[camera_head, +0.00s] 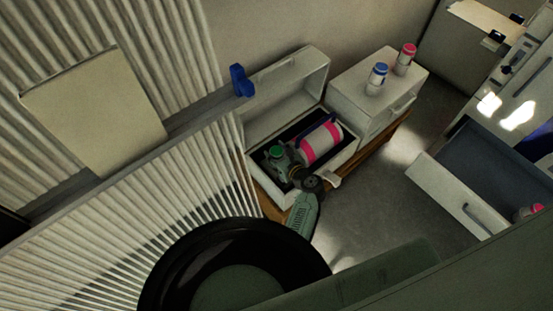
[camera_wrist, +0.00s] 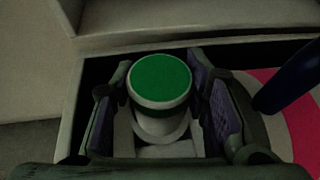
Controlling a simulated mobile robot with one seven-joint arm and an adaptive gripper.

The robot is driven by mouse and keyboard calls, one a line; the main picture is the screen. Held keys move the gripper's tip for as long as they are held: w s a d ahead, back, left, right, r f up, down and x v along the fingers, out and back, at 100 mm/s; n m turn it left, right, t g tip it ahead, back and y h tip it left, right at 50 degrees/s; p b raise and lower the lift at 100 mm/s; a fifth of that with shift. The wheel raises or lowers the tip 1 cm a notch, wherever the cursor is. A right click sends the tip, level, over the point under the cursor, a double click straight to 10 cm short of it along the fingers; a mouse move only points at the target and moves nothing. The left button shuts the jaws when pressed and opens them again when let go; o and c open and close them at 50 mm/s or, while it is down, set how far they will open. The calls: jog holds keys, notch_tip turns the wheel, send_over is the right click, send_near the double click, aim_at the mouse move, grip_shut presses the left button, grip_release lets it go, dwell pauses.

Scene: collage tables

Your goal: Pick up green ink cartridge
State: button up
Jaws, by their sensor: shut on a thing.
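The green ink cartridge (camera_wrist: 160,79) has a green top and a white body. It stands between the two finger pads of my gripper (camera_wrist: 165,112) in the wrist view, and the pads close on it from both sides. In the head view the green top of the cartridge (camera_head: 276,151) shows at the left end of an open white box (camera_head: 286,198), with my gripper (camera_head: 279,160) around it. The lower part of the cartridge is hidden by the gripper and the box wall.
A pink-and-white cylinder (camera_head: 320,143) with a dark blue part lies in the same box, right of my gripper. The raised lid (camera_head: 290,95) stands behind. A white cabinet (camera_head: 365,105) holds a blue-topped bottle (camera_head: 377,79) and a pink-topped bottle (camera_head: 404,60). An open drawer (camera_head: 450,195) is at right.

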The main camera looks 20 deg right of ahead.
jog(key=shift+c, duration=1.2)
